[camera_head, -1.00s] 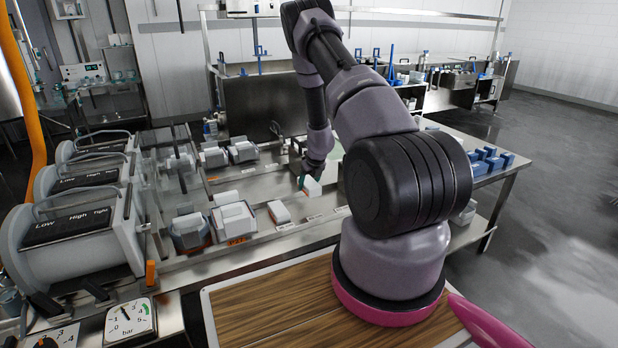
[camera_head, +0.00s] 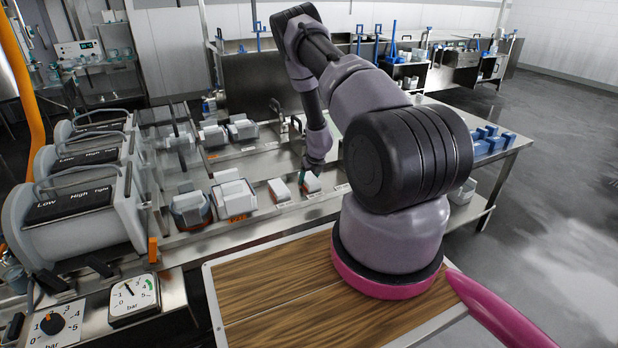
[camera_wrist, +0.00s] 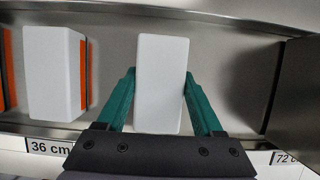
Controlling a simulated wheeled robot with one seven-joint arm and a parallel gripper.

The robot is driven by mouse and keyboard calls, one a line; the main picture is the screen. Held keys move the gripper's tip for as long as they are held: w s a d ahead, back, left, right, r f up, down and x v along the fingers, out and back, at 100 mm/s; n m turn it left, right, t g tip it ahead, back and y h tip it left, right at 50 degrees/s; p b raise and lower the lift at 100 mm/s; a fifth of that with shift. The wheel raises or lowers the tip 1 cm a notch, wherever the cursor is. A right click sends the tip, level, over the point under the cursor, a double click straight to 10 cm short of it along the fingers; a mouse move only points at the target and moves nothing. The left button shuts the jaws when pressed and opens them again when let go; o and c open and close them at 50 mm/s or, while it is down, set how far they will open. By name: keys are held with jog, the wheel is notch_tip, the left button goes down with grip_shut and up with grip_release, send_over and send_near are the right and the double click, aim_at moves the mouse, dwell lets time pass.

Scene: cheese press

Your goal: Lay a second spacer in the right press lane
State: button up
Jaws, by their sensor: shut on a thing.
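My gripper (camera_wrist: 160,95) is shut on a white block-shaped spacer (camera_wrist: 162,70), with one green finger on each long side. In the head view this spacer (camera_head: 312,183) is low over or on the near steel lane (camera_head: 258,218); I cannot tell whether it touches the lane floor. Another white spacer (camera_head: 279,189) with an orange edge lies in the same lane to its left. In the wrist view it (camera_wrist: 50,70) stands apart from the held one, with bare steel between. My arm hides part of the lane to the right.
White-topped moulds (camera_head: 234,198) stand further left in the near lane, toward the grey press cylinders (camera_head: 80,215). A parallel lane behind holds more moulds (camera_head: 242,128). A "36 cm" label (camera_wrist: 48,147) marks the lane edge. Blue blocks (camera_head: 490,142) sit at the right table end.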

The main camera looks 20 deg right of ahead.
jog(key=o, duration=1.5)
jog(key=shift+o, duration=0.2)
jog(key=v, duration=1)
jog(key=shift+r, duration=0.3)
notch_tip(320, 180, up, 10)
jog(key=shift+s+r, duration=0.15)
